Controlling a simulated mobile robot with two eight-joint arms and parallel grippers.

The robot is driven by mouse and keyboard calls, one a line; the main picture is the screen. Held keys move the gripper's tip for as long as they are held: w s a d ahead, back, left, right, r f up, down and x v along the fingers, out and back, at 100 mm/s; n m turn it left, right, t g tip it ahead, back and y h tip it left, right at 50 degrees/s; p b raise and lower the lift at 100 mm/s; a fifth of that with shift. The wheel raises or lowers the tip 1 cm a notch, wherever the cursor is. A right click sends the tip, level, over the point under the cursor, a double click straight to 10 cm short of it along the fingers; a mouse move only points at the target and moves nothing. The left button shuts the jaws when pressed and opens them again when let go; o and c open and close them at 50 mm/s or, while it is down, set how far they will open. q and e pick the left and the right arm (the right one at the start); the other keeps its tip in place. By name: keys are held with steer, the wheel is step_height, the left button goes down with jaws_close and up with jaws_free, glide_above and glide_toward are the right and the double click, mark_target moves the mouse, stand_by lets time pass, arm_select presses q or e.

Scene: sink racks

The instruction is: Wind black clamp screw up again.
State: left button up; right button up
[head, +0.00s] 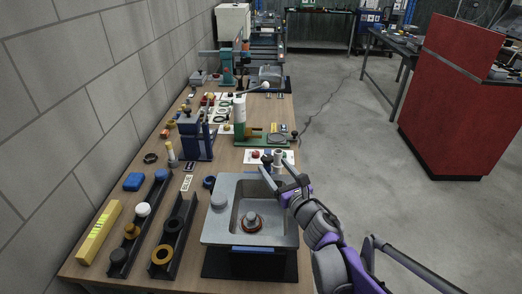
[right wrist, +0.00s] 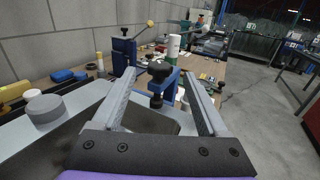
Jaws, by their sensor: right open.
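The black clamp screw (right wrist: 160,70) has a round black knob and stands upright in a blue clamp (right wrist: 168,83) at the sink's far edge. In the head view its dark knob (head: 267,159) is small, near my right gripper (head: 279,177). My right gripper (right wrist: 160,76) is open. In the right wrist view its two grey fingers spread on either side of the screw, with gaps showing. I cannot tell whether either finger touches it. The grey sink (head: 222,222) has a drain fitting (head: 251,219) with an orange-brown ring. My left gripper is not in view.
Two dark racks with rings and caps (head: 173,235) stand left of the sink, beside a yellow bar (head: 100,232). A blue press (head: 196,138) and a green-based tool (head: 262,138) stand behind. Open floor lies right of the bench.

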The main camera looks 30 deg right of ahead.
steer(key=w, duration=0.8)
steer(key=shift+w+d, duration=0.25)
steer(key=shift+d, duration=0.05)
jaws_close()
steer(key=shift+n+y, duration=0.3)
steer(key=shift+y, duration=0.1)
